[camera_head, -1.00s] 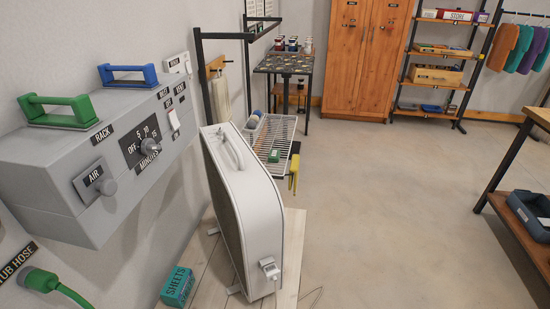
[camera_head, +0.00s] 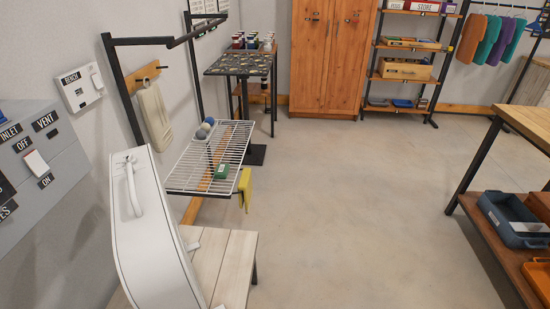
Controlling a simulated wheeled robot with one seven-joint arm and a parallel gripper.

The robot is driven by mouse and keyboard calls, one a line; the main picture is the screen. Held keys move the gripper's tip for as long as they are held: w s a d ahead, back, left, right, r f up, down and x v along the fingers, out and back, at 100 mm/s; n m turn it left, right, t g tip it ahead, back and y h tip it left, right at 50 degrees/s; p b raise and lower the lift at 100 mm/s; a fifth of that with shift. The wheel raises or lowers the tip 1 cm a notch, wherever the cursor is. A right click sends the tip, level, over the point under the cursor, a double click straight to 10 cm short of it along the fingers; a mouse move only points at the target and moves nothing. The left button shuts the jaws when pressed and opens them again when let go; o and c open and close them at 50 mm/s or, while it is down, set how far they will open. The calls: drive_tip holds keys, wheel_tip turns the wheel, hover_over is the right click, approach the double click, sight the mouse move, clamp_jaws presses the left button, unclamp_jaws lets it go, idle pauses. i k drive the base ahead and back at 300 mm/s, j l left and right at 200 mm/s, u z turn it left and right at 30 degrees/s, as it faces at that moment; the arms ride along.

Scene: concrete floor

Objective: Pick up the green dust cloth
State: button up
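Several coloured cloths hang from a rail at the far upper right. A green-teal one (camera_head: 489,41) hangs between a reddish one (camera_head: 469,38) and a purple one (camera_head: 507,40). They are small at this distance, and I cannot tell whether the green-teal one is a dust cloth. A yellow cloth-like item (camera_head: 245,186) hangs at the rack's right edge. My gripper is not in view.
A white cased appliance (camera_head: 150,235) stands on a pale wooden bench (camera_head: 232,262) at the near left. A wooden table (camera_head: 525,118) with trays on its lower shelf is at right. A wooden cabinet (camera_head: 330,60) and shelves (camera_head: 400,75) stand behind. The middle floor is clear.

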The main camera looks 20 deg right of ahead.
sight(221, 172)
drive_tip(key=i+l+z, duration=0.8)
drive_tip(key=i+u, duration=0.2)
drive_tip(key=i, duration=0.3)
drive_tip(key=i+l+u, duration=0.15)
drive_tip(key=i, duration=0.3)
drive_tip(key=i+l+u, duration=0.2)
drive_tip(key=i, duration=0.3)
drive_tip(key=i+j+u, duration=0.15)
drive_tip(key=i+u, duration=0.15)
drive_tip(key=u, duration=0.2)
drive_tip(key=i+u, duration=0.3)
drive_tip(key=u, duration=0.2)
drive_tip(key=i+l+u, duration=0.1)
drive_tip(key=i+u, duration=0.2)
drive_tip(key=u, duration=0.2)
drive_tip(key=i+u, duration=0.2)
